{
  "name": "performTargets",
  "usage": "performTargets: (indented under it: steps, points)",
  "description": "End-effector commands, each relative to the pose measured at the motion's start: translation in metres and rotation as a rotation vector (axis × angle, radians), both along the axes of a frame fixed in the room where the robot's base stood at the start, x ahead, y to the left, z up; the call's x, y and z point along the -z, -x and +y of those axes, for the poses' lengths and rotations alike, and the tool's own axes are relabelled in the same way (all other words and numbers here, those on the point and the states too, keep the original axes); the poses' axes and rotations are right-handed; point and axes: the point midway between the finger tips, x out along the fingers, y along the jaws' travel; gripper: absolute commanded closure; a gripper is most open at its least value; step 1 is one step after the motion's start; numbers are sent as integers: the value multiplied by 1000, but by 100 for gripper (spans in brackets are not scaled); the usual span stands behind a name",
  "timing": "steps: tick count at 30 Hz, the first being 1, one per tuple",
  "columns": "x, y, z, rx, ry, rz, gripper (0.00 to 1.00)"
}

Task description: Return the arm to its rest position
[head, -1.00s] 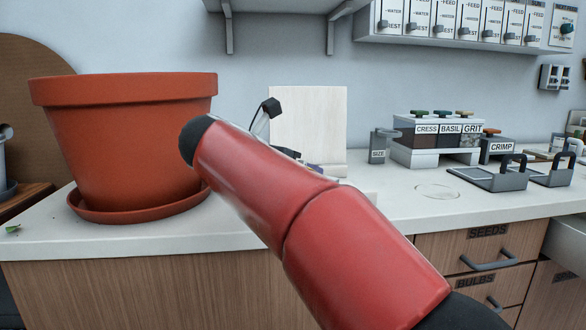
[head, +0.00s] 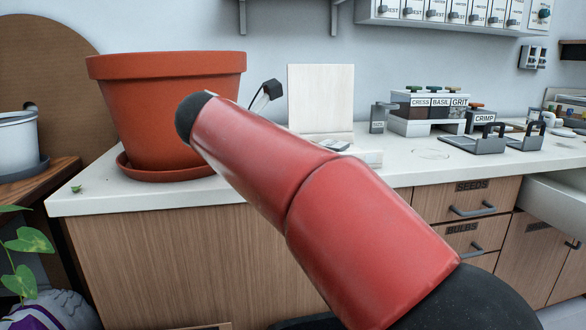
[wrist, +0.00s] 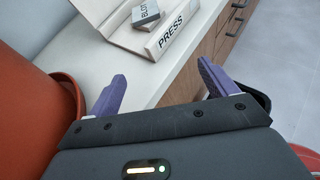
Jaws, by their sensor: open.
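My red arm crosses the middle of the head view, reaching over the white worktop. My gripper (wrist: 160,84) shows in the wrist view with its two purple fingers wide apart and nothing between them. It is over the front edge of the worktop (wrist: 78,55), beside the large terracotta pot at the left. In the head view the gripper's fingers cannot be made out behind the arm.
The terracotta pot (head: 170,105) stands on its saucer left of my arm. A pale board labelled PRESS (wrist: 172,35) holds a grey block (wrist: 146,13). Seed boxes (head: 430,108) stand further right. A drawer (head: 560,205) sticks out at right. A leafy plant (head: 28,245) is at lower left.

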Motion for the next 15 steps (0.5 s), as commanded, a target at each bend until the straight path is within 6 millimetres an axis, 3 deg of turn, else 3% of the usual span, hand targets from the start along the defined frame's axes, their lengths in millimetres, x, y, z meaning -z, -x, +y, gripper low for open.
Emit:
performTargets:
  steps: [8, 15]
  points:
    - [14, 20, -41, 109, -220, -21, 15]
    - [40, 59, -91, 307, -541, -62, 15]
